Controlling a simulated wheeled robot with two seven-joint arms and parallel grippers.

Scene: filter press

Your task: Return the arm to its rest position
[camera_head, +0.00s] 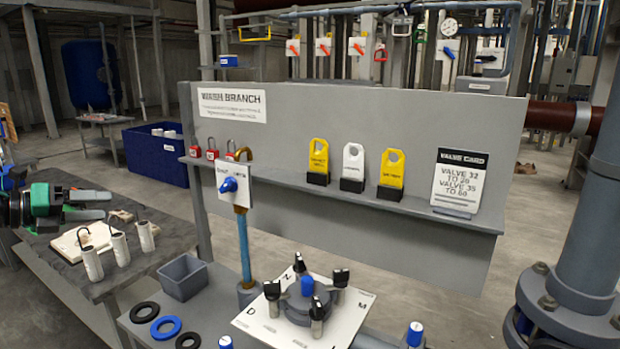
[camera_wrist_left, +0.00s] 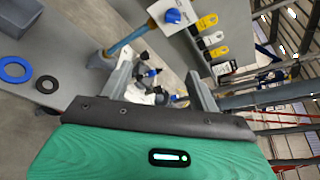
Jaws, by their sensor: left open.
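My left gripper (camera_head: 90,205) is at the left edge of the head view, above the dark side table (camera_head: 165,235). Its two fingers are apart, with nothing seen between them. In the left wrist view its fingers (camera_wrist_left: 160,85) stand apart, and the valve plate with black handles shows beyond them. My right gripper is in neither view.
White cylinders with hooks (camera_head: 118,243) stand on the side table near my left gripper. A grey bin (camera_head: 183,277), rings (camera_head: 166,328) and a valve plate (camera_head: 262,322) with black handles are on the lower bench. A grey panel (camera_head: 300,125) with a shelf of tags rises behind.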

